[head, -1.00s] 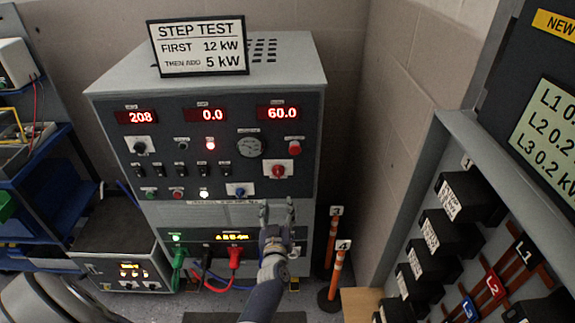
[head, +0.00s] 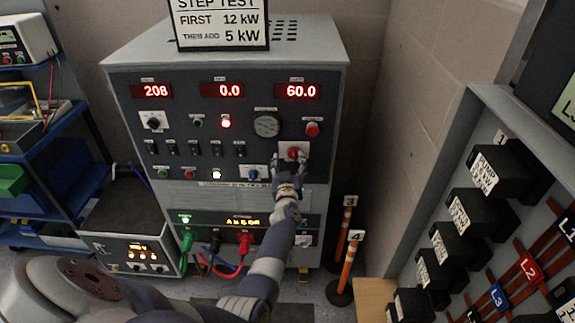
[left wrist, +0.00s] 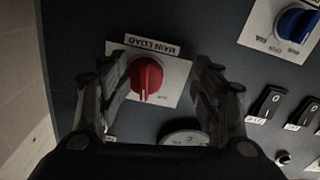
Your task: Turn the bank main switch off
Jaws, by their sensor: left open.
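The main load switch is a red rotary knob (head: 292,153) on a white plate, at the right of the dark panel of the grey bank cabinet (head: 330,110). In the left wrist view the knob (left wrist: 147,78) sits beneath a label that reads MAIN LOAD. My left gripper (head: 290,165) is open in front of the knob. In the left wrist view its two fingers (left wrist: 158,72) stand either side of the knob, which is nearer the left finger. I see no contact. My right gripper is not in view.
A blue knob (head: 254,172), a row of black rocker switches (head: 195,148) and a round gauge (head: 267,124) share the panel. The displays read 208, 0.0 and 60.0. Cables (head: 225,262) plug in below. Orange posts (head: 346,265) stand at right, near black breakers (head: 480,175).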

